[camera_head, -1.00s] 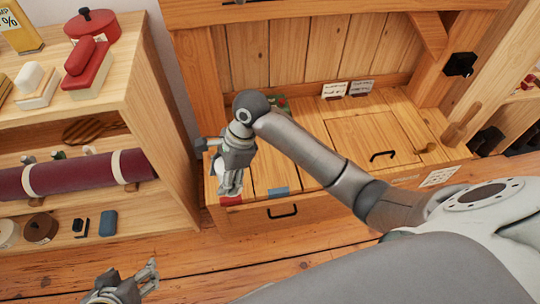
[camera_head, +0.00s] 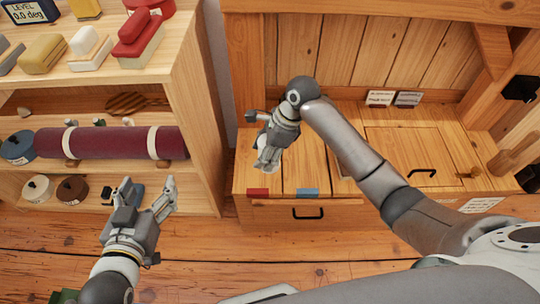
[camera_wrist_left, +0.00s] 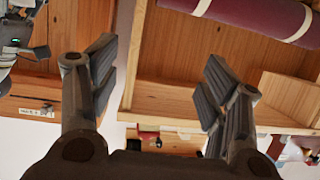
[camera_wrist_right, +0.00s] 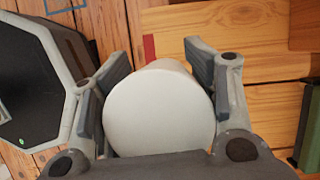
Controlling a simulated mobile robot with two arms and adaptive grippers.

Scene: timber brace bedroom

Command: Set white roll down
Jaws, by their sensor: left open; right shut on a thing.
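The white roll (camera_wrist_right: 160,110) is between the fingers of my right gripper (camera_wrist_right: 160,68) in the right wrist view, its round end facing the camera. In the head view my right gripper (camera_head: 266,160) points down over the left front part of the wooden bench (camera_head: 330,190). The roll is mostly hidden there, and I cannot tell whether it touches the bench top. My left gripper (camera_head: 150,200) is open and empty in front of the shelf; its spread fingers also show in the left wrist view (camera_wrist_left: 160,82).
The wooden shelf (camera_head: 195,120) at left holds several blocks, a maroon roll (camera_head: 112,143) with white bands, and round tins. Red (camera_head: 257,192) and blue (camera_head: 307,193) marks sit on the bench's front edge. Two small cards (camera_head: 380,98) stand at its back. The bench middle is mostly clear.

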